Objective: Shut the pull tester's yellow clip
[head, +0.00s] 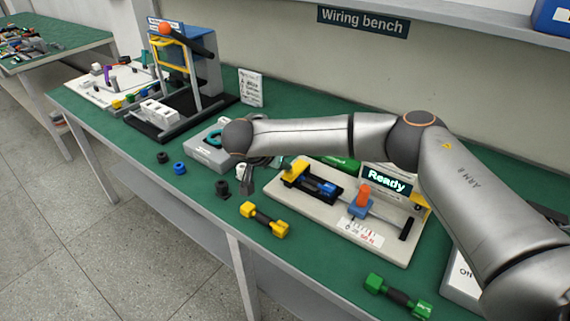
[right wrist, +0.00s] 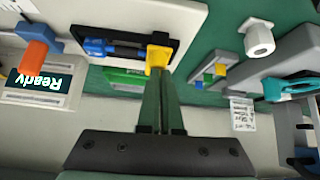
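The pull tester (head: 385,240) is a pale plate on the green bench, with a lit "Ready" display (head: 386,180), an orange-topped blue slider (head: 361,204) and a black-and-blue clamp. Its yellow clip (head: 295,171) sticks up at the clamp's left end; how far open it is I cannot tell. The clip also shows in the right wrist view (right wrist: 158,56). My right gripper (right wrist: 160,82) has its two fingers close together, their tips at the clip; contact is unclear. My left gripper is not in view.
A yellow dumbbell-shaped piece (head: 264,220) and a green one (head: 398,296) lie near the front edge. A grey box with a teal ring (head: 208,152) stands left of the tester. A black frame stand (head: 185,115) is further left. My right arm crosses above the tester.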

